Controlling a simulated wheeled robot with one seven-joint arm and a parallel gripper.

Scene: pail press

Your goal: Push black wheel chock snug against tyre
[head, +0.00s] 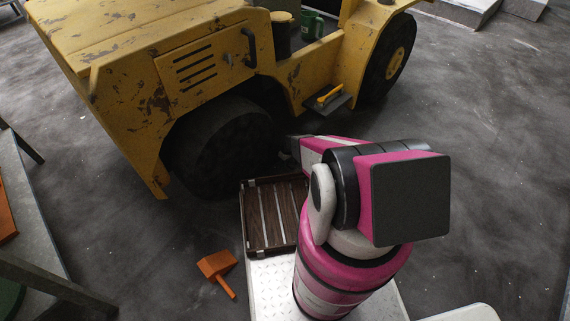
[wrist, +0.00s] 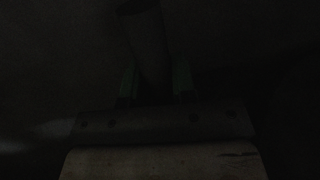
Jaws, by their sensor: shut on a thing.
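The yellow vehicle's near tyre (head: 222,148) stands on the dark floor left of centre in the head view. My arm reaches to the shadow just right of this tyre, where my gripper (head: 287,149) is hard to make out. The wrist view is very dark. There, the two green fingers of my gripper (wrist: 154,84) are shut on a dark upright piece, which looks to be part of the black wheel chock (wrist: 147,40). The chock's body is lost in shadow in both views, so I cannot tell whether it touches the tyre.
The yellow vehicle's body (head: 205,68) overhangs the work area. A trowel with a yellow handle (head: 330,95) rests on its step. A dark slatted crate (head: 246,222) is near my arm, with an orange mallet (head: 217,266) left of it. Floor at right is clear.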

